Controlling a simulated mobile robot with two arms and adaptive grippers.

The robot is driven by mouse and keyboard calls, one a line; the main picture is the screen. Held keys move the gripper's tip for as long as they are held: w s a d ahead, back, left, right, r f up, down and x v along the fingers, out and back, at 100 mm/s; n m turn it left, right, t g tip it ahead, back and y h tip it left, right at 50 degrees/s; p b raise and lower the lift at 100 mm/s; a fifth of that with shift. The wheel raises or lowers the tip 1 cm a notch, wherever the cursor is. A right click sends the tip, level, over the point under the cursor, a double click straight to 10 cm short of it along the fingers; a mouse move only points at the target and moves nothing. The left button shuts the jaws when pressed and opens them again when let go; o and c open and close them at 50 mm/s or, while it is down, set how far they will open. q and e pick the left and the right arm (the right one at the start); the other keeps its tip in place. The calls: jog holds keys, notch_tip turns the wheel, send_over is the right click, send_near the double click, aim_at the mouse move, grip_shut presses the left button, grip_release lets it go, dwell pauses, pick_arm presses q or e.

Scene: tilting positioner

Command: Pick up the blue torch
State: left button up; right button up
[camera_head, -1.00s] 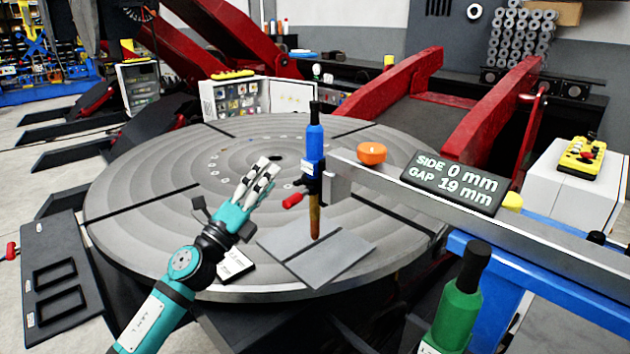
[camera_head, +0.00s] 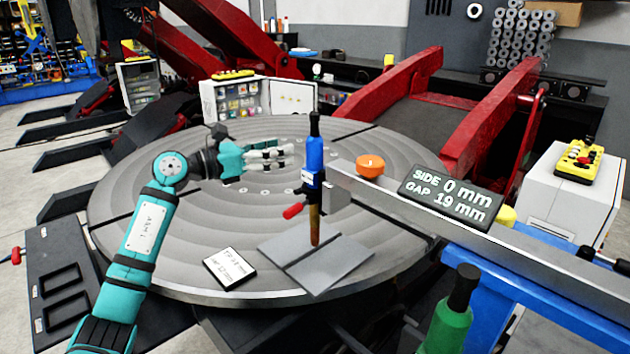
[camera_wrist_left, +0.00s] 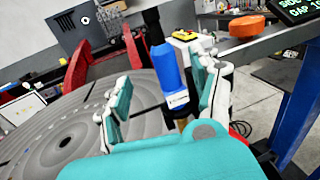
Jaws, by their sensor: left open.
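The blue torch (camera_head: 314,155) stands upright in a clamp at the end of a grey beam. Its copper-coloured tip (camera_head: 314,222) points down over the seam between two grey plates (camera_head: 318,262) on the round turntable (camera_head: 150,225). My left gripper (camera_head: 288,155) is open, level with the blue body and to its left, with its fingers pointing right at it. In the left wrist view the blue torch (camera_wrist_left: 170,72) shows between the spread fingers, beyond the palm. Whether the fingers touch it I cannot tell. My right gripper is not in view.
The grey beam (camera_head: 430,208) runs right from the torch, carrying an orange knob (camera_head: 370,166) and a sign (camera_head: 450,197) reading side 0 mm, gap 19 mm. A red handle (camera_head: 293,211) juts left below the torch. A green bottle-shaped thing (camera_head: 447,325) stands front right.

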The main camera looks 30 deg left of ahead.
aim_at(307, 142)
pick_arm(q)
jog(key=p+x, duration=0.1)
jog(key=x, duration=0.3)
jog(key=shift+w+d, duration=0.15)
jog(key=shift+w, duration=0.05)
jog(key=shift+w+d+r+p, duration=0.1)
jog(key=shift+w+d+p, duration=0.1)
jog(key=shift+p, duration=0.25)
jog(key=p+x, duration=0.2)
jog(key=x, duration=0.2)
jog(key=shift+w+d, duration=0.1)
jog(key=shift+d, duration=0.1)
jog(key=shift+w+d, duration=0.1)
jog(key=shift+w, duration=0.05)
jog(key=shift+c, duration=0.8)
jog(key=c, duration=1.1)
jog(key=shift+c, duration=0.2)
